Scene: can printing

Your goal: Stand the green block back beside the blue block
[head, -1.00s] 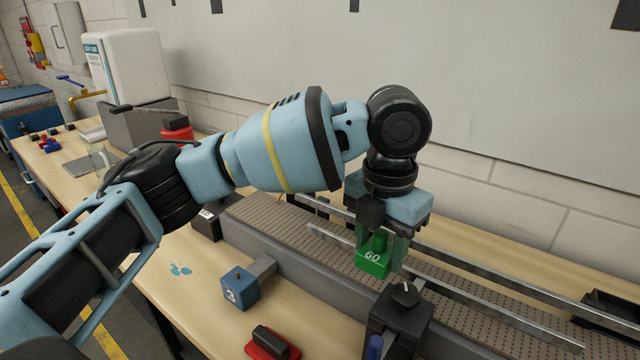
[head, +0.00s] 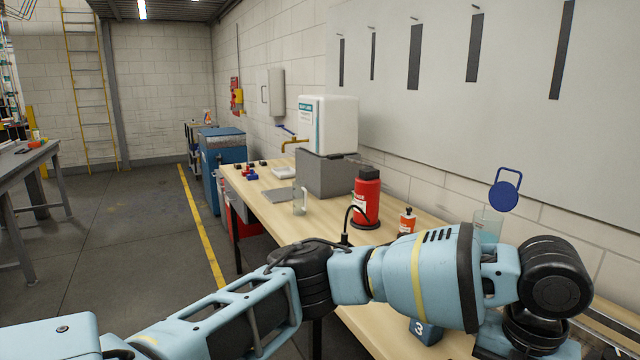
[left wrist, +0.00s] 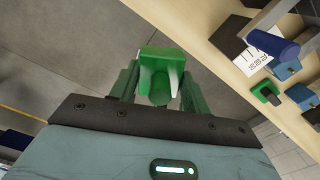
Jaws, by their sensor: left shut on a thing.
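My left gripper (left wrist: 160,88) is shut on the green block (left wrist: 158,58) in the left wrist view. Grey floor shows behind the block, with the bench to the right. In the head view my left arm crosses the bottom toward the right, and its fingers and the green block are below the frame. The blue block (head: 425,331), marked 3, sits on the bench, partly hidden behind my arm. Small blue pieces also show on the bench in the left wrist view, but I cannot tell which is this block. My right gripper is not in view.
The floor left of the bench is open.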

